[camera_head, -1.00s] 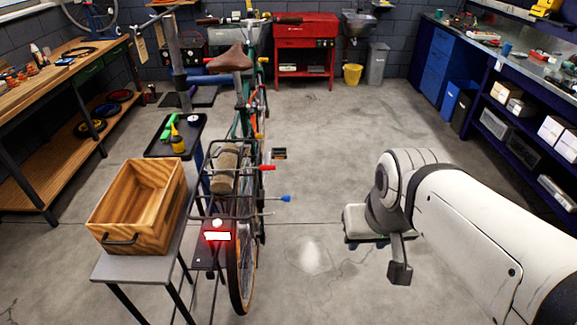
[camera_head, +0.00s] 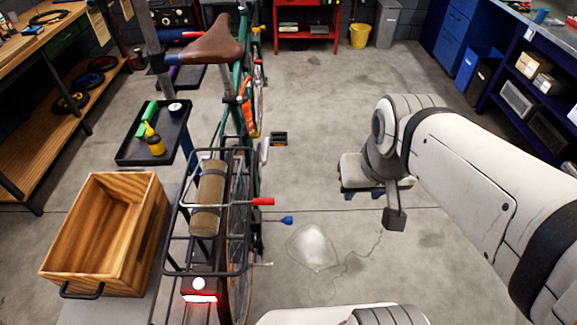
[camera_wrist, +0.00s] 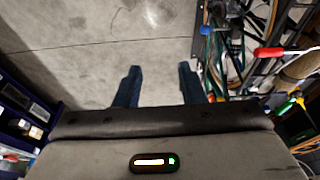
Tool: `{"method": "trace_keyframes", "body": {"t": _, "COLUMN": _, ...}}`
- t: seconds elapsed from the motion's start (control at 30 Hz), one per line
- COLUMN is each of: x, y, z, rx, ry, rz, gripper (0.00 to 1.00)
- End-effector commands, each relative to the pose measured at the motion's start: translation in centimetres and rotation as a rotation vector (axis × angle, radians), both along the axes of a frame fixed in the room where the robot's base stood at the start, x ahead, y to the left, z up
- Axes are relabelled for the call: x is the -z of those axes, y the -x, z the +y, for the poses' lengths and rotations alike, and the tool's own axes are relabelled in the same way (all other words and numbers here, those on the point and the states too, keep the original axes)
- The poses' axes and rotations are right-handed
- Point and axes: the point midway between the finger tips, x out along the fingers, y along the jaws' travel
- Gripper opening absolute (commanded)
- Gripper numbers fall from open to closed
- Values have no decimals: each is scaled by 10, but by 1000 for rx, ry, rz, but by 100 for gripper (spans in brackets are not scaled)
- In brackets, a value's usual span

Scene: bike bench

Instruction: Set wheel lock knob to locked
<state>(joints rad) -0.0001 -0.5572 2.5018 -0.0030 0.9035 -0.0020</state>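The bicycle stands upright at centre-left in the head view, rear end toward me. Two small levers stick out to the right of its rear rack (camera_head: 246,262): one with a red handle (camera_head: 263,201) and, lower, one with a blue knob (camera_head: 286,220). I cannot tell which is the wheel lock knob or whether it is locked. In the wrist view the red handle (camera_wrist: 270,53) and blue knob (camera_wrist: 236,31) show at the upper right. My gripper (camera_wrist: 159,86) is open and empty, its two blue fingers apart over bare floor, to the right of the levers in the head view.
A wooden crate (camera_head: 142,232) stands on a bench left of the bike. A black tray (camera_head: 135,151) with a yellow bottle (camera_head: 154,141) is beyond it. A pedal (camera_head: 279,138) juts out right of the bike. The floor between bike and arm is clear.

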Motion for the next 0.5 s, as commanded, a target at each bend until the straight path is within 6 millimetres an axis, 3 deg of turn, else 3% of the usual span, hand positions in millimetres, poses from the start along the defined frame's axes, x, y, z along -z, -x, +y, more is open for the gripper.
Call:
{"method": "trace_keyframes", "body": {"t": 0.17, "x": 0, "y": 0, "z": 0, "rx": 0, "ry": 0, "rz": 0, "gripper": 37}}
{"method": "trace_keyframes", "body": {"t": 0.27, "x": 5, "y": 0, "z": 0, "rx": 7, "ry": -7, "rz": 13, "gripper": 45}}
{"method": "trace_keyframes", "body": {"t": 0.37, "x": 23, "y": 0, "z": 3, "rx": 42, "ry": -47, "rz": 73, "gripper": 45}}
{"method": "trace_keyframes", "body": {"t": 0.5, "x": 72, "y": 1, "z": 19, "rx": 144, "ry": -173, "rz": 257, "gripper": 45}}
